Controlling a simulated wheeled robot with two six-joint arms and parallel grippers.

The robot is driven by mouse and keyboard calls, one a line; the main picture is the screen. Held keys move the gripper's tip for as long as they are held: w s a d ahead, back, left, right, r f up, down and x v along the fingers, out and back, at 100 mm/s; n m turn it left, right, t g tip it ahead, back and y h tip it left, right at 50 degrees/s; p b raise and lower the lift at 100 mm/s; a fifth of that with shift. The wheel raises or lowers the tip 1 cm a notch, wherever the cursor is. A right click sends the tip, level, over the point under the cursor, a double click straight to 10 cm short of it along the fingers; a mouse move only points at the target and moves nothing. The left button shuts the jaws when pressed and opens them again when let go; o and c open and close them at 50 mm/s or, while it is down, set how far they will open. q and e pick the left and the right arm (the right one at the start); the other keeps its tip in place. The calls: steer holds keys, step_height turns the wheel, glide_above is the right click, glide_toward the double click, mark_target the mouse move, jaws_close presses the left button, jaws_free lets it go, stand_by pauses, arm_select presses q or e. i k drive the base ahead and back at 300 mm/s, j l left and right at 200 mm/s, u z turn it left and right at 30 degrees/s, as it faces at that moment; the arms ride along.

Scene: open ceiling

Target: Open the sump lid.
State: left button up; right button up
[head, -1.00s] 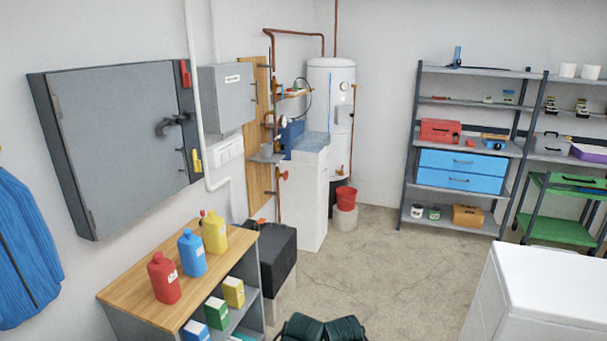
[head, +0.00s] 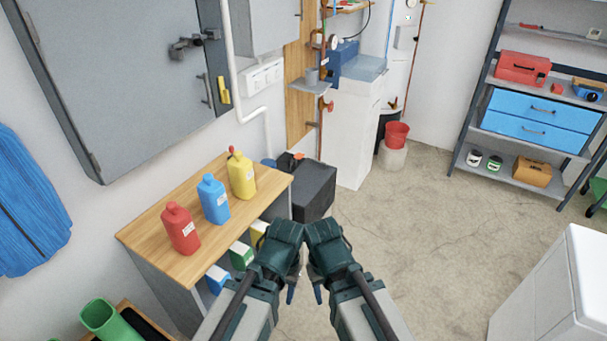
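I cannot make out a sump lid in the head view. My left gripper (head: 291,291) and my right gripper (head: 317,291) hang close together at the bottom centre, pointing down over the floor. Only their dark tips show past the green wrists, and nothing is visibly held. Whether their fingers are open or shut is hidden. The concrete floor (head: 400,240) spreads ahead and to the right.
A wooden-topped shelf unit (head: 150,236) with red, blue and yellow bottles stands at the left. A black box (head: 315,188) is behind it. A white chest (head: 580,275) stands at the right. A red bucket (head: 397,134) is at the back. The middle floor is clear.

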mark_target(312, 175)
steer(key=u, duration=0.35)
steer(key=i+l+u, duration=0.45)
steer(key=u, duration=0.15)
steer(key=i+l, duration=0.2)
steer(key=l, duration=0.15)
steer(key=i+l+u, duration=0.15)
steer(key=l, duration=0.2)
steer(key=i+l, duration=0.2)
steer(key=l, duration=0.15)
steer(key=i+l+u, duration=0.15)
steer(key=l, duration=0.25)
steer(key=i+l, duration=0.15)
steer(key=l, duration=0.2)
steer(key=i+l, duration=0.15)
steer(key=l, duration=0.2)
steer(key=i+l, duration=0.15)
steer(key=l, duration=0.2)
steer(key=i+l, duration=0.15)
steer(key=l, duration=0.2)
steer(key=i+l+u, duration=0.1)
steer(key=l, duration=0.3)
